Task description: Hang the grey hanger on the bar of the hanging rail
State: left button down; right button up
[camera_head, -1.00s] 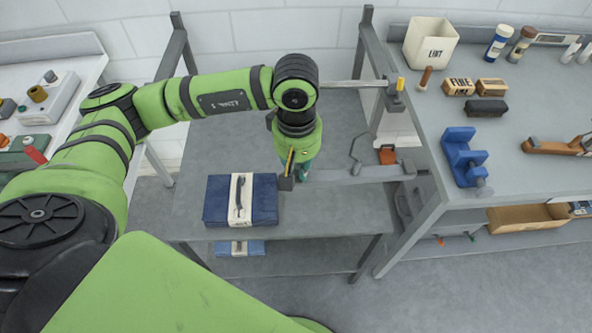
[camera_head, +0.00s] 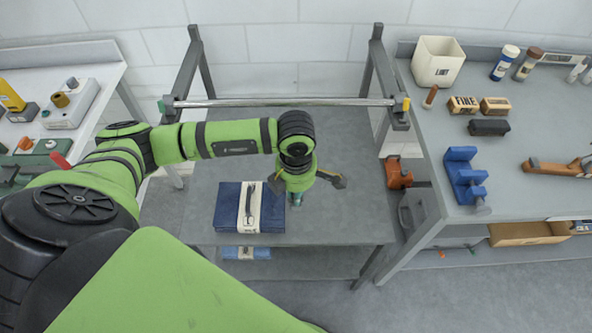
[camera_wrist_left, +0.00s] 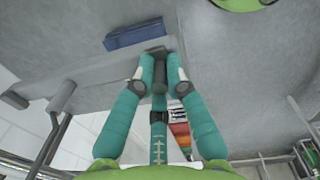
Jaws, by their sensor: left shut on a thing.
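My left gripper (camera_head: 297,198) points down over the rack's shelf, nearer to me than the rail bar and just right of a blue folded stack. My right gripper is not in view.
The blue stack (camera_head: 229,207) with a pale band lies on the grey shelf (camera_head: 345,220). A right-hand bench (camera_head: 540,120) holds a white bin (camera_head: 437,62), blocks and a blue vice-like tool (camera_head: 463,175). The shelf right of my gripper is clear.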

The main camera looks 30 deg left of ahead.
pick_arm(q)
jog(key=shift+w+a, duration=0.3)
jog(key=shift+w, duration=0.2)
jog(key=shift+w+a, duration=0.25)
jog(key=shift+w, duration=0.2)
jog(key=shift+w+a+b, duration=0.35)
jog(key=shift+w+a, duration=0.2)
jog(key=shift+w, duration=0.3)
jog(key=shift+w+a+b, duration=0.3)
jog(key=shift+w+a, duration=0.2)
jog(key=shift+w, duration=0.35)
jog(key=shift+w+a+f+b, duration=0.1)
jog(key=shift+w+a+b, duration=0.4)
jog(key=shift+w, duration=0.45)
jog(key=shift+w+a+r+b, duration=0.1)
jog(key=shift+w+a+b, duration=0.25)
jog(key=shift+w+a, duration=0.45)
jog(key=shift+w+a+f+b, duration=0.1)
jog(key=shift+w+a+b, duration=0.3)
jog(key=shift+w, duration=0.7)
jog(key=shift+s+f+b, duration=0.1)
jog(key=shift+f+b, duration=1)
jog(key=shift+f, duration=0.2)
